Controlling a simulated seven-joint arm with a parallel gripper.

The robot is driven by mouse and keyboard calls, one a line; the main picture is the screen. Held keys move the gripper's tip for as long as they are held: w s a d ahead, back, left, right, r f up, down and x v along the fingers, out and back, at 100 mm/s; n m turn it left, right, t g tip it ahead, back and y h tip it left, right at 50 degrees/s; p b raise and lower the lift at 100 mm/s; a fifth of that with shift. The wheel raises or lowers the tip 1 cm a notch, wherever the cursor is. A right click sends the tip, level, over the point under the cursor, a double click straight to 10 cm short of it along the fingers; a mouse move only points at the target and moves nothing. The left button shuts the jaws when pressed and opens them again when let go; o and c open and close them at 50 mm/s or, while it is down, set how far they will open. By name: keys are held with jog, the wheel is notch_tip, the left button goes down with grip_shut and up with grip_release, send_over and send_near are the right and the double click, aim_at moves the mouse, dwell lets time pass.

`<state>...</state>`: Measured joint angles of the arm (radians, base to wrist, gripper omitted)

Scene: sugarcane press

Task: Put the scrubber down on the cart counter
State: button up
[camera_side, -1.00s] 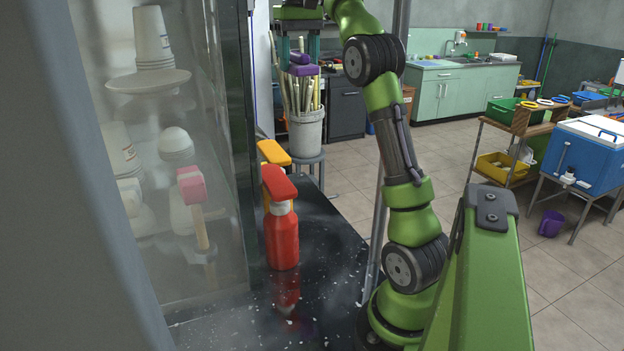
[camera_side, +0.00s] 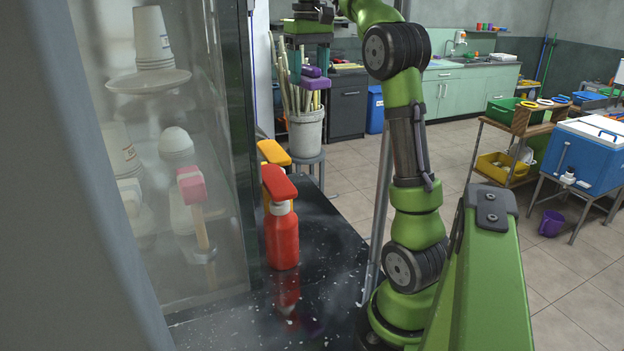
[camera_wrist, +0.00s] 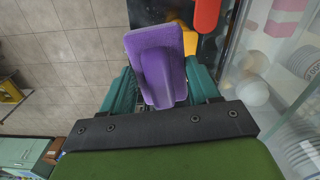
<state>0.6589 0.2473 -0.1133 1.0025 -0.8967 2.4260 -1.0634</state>
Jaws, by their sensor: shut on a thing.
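The purple scrubber (camera_side: 315,83) is held in the air by my gripper (camera_side: 305,68), which is high at the top of the side view. In the wrist view the scrubber (camera_wrist: 150,45) sits between the teal fingers of my gripper (camera_wrist: 160,88), which are shut on it. The black speckled cart counter (camera_side: 335,285) runs along the lower middle of the side view. In the wrist view, part of the dark counter shows beyond the scrubber at the top, with the scrubber partly covering it.
A red spray bottle (camera_side: 282,235) stands on the counter, with a yellow-topped one (camera_side: 272,153) behind it. A glass case (camera_side: 170,200) with cups and a mallet borders the counter's left. A bucket of canes (camera_side: 305,130) stands behind. The counter's front is clear.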

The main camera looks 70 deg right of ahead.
jog(key=s+f+n, duration=0.3)
jog(key=f+n, duration=0.2)
jog(key=f, duration=0.3)
jog(key=s+f+n, duration=0.4)
jog(key=f, duration=0.5)
jog(key=n, duration=0.7)
send_over(334, 242)
notch_tip(334, 242, down, 18)
jog(key=shift+f, duration=2.2)
jog(key=shift+f, duration=0.15)
jog(key=o, duration=1.1)
